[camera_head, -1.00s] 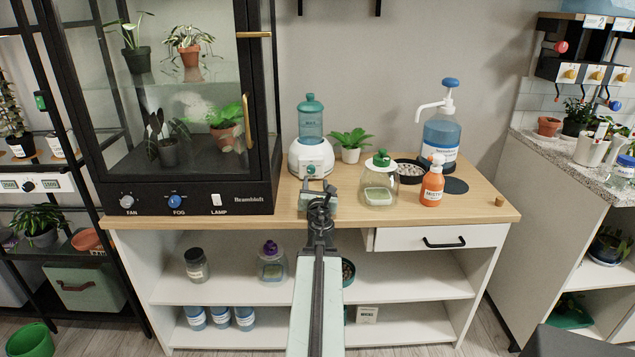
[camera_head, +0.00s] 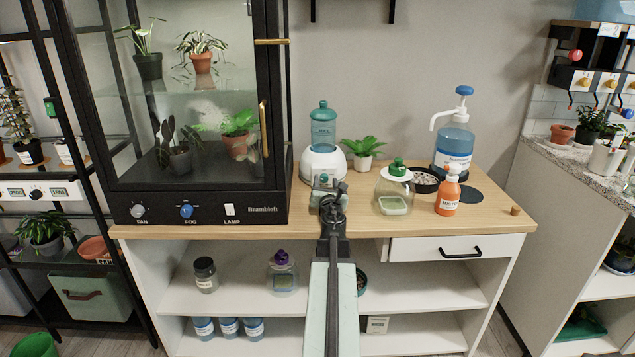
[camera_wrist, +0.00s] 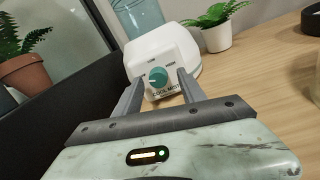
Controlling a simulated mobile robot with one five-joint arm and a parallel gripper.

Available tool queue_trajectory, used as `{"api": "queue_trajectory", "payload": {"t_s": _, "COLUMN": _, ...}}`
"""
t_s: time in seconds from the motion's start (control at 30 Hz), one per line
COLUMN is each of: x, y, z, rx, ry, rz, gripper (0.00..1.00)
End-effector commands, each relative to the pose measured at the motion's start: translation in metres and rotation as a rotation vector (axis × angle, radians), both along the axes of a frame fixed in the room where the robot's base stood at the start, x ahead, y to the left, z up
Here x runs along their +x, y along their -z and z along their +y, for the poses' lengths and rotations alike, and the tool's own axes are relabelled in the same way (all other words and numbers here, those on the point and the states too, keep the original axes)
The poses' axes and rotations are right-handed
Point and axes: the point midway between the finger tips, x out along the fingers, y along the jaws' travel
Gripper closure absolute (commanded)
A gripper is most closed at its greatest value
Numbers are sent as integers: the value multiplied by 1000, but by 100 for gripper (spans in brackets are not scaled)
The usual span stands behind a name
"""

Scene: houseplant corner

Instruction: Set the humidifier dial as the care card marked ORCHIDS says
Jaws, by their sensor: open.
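The humidifier (camera_head: 322,163) stands on the wooden counter, with a white base and a teal tank. Its front dial is hidden behind my gripper (camera_head: 329,186) in the head view. In the wrist view the humidifier's white body (camera_wrist: 166,46) shows with a round teal dial (camera_wrist: 154,77) on its front, above a COOL MIST label. Small marks surround the dial; its exact setting is too small to read surely. My gripper (camera_wrist: 160,82) is open, with its two fingers on either side of the dial. I cannot tell whether they touch it. No card marked ORCHIDS is readable.
A black-framed plant cabinet (camera_head: 200,208) stands close at the left. A potted fern (camera_head: 364,150), a glass jar (camera_head: 393,192), an orange bottle (camera_head: 447,192) and a blue pump bottle (camera_head: 454,140) stand to the right. The counter's right end is mostly clear.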

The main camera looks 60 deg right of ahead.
Motion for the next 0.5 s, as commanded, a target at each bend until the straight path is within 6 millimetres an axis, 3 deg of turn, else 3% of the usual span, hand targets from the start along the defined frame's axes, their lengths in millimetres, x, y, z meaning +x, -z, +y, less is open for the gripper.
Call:
{"api": "queue_trajectory", "payload": {"t_s": 0.23, "x": 9, "y": 0, "z": 4, "rx": 0, "ry": -13, "rz": 0, "gripper": 52}}
{"api": "queue_trajectory", "payload": {"t_s": 0.4, "x": 14, "y": 0, "z": 8, "rx": 0, "ry": -19, "rz": 0, "gripper": 100}}
{"api": "queue_trajectory", "payload": {"t_s": 0.5, "x": 15, "y": 0, "z": 8, "rx": 0, "ry": -21, "rz": 0, "gripper": 100}}
